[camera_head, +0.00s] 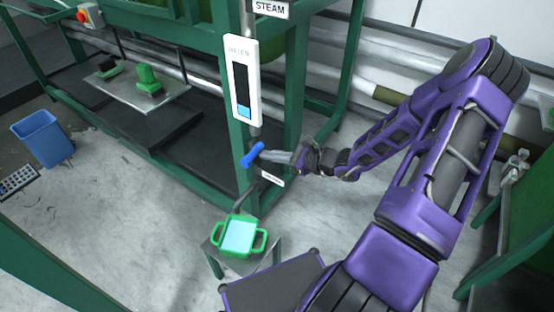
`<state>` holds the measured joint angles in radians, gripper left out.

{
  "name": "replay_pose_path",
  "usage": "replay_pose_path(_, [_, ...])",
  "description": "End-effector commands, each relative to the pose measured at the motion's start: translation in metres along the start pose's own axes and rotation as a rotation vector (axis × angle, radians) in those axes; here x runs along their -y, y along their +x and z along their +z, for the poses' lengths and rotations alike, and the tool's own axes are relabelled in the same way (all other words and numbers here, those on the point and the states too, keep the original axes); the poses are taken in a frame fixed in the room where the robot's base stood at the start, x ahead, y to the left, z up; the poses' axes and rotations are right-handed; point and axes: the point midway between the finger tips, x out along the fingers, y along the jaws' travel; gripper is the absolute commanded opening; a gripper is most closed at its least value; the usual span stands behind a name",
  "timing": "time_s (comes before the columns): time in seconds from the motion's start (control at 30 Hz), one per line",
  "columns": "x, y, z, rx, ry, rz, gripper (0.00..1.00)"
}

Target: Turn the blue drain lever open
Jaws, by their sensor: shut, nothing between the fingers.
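The blue drain lever (252,154) sits on a pipe below the white water level gauge (242,80), beside a green frame post. It is tilted, its upper end toward the right. My gripper (292,158) is at the end of my purple arm, just right of the lever. Its fingers are shut with nothing between them and point left toward the lever. Whether the fingertips touch the lever is too small to tell. A small white label (272,179) hangs below the gripper.
A green two-handled container (238,238) with light blue contents stands on a small stand below the lever. Green frame posts (294,85) stand close behind my gripper. A blue bin (43,137) stands on the floor at left.

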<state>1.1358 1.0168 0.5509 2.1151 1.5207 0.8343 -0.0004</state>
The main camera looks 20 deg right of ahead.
Motion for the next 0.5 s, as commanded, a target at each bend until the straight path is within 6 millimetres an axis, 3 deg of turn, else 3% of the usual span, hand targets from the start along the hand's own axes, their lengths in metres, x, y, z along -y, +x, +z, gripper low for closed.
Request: replay_pose_path(0.5, [0.0005,0.0015,0.0072,-0.039,0.003,0.008,0.0])
